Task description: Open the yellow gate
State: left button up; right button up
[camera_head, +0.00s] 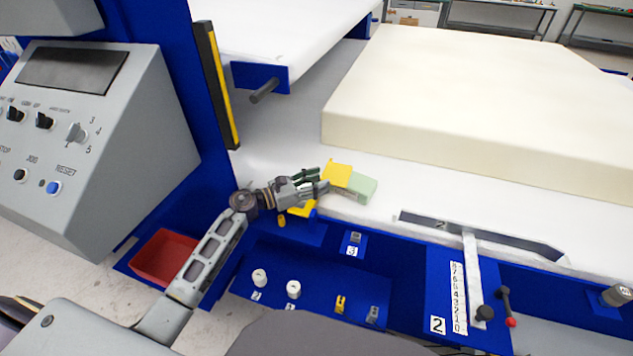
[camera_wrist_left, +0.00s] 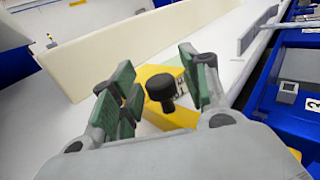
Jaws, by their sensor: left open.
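The yellow gate (camera_head: 337,174) is a small yellow plate at the near edge of the white machine bed, beside a pale green block (camera_head: 361,188). A lower yellow part (camera_head: 301,208) shows under my gripper. My left gripper (camera_head: 322,180) reaches in from the left, its fingers at the gate's left side. In the left wrist view the gate (camera_wrist_left: 168,117) carries a black knob (camera_wrist_left: 160,88). The knob sits between the spread green-padded fingers of my left gripper (camera_wrist_left: 160,85), with gaps on both sides. My right gripper is not in view.
A large cream foam block (camera_head: 470,100) lies on the white bed behind the gate. A blue front panel (camera_head: 320,270) with knobs and switches is below. A grey control console (camera_head: 90,140) and red bin (camera_head: 163,257) stand left. A blue post with a yellow-black strip (camera_head: 217,85) rises near my arm.

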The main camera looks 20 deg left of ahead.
pick_arm(q)
grip_shut()
jog(key=shift+r, duration=0.3)
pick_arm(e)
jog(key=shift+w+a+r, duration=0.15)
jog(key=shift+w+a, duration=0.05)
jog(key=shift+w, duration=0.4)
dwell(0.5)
